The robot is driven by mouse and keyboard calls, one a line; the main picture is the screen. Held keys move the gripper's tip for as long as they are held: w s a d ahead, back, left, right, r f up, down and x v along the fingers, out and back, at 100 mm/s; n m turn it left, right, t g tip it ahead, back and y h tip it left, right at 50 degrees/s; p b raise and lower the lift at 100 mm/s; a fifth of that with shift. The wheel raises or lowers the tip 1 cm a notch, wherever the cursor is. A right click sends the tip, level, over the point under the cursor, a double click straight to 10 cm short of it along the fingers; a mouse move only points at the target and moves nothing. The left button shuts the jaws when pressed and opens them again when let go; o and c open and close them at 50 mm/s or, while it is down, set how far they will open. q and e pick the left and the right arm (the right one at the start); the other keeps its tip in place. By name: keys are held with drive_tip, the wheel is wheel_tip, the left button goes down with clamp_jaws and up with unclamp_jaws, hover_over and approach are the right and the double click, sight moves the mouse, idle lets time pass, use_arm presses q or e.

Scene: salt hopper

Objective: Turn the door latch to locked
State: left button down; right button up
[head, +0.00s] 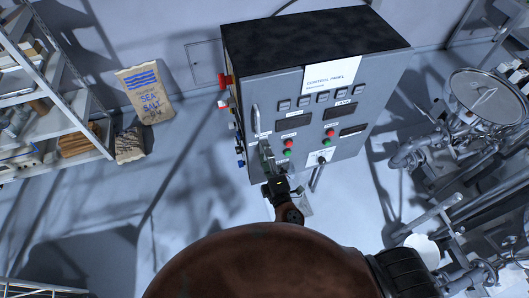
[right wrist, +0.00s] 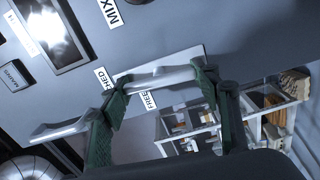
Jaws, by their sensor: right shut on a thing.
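The grey control panel cabinet (head: 240,95) stands upright in the head view, with a black top and a door with buttons and displays. The silver door latch (right wrist: 155,80) is in the middle of the right wrist view, on a pale plate; its lever reaches out to the lower left. Labels beside it read partly "HED" and "FREE". My right gripper (head: 271,170) is at the lower left of the cabinet door. In the right wrist view its green-padded fingers (right wrist: 163,86) are shut on the latch, one on each side. My left gripper is not in view.
A vertical door handle (head: 256,119) is above the latch. A sea salt sack (head: 150,97) leans on the wall, left of the cabinet, near a shelf rack (head: 75,118). Pipes and a round metal vessel (head: 484,98) crowd the right.

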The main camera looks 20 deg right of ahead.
drive_tip(key=shift+n, duration=0.6)
drive_tip(key=o, duration=1.2)
drive_tip(key=shift+c, duration=0.2)
drive_tip(key=s, duration=1.2)
drive_tip(key=shift+d, duration=0.2)
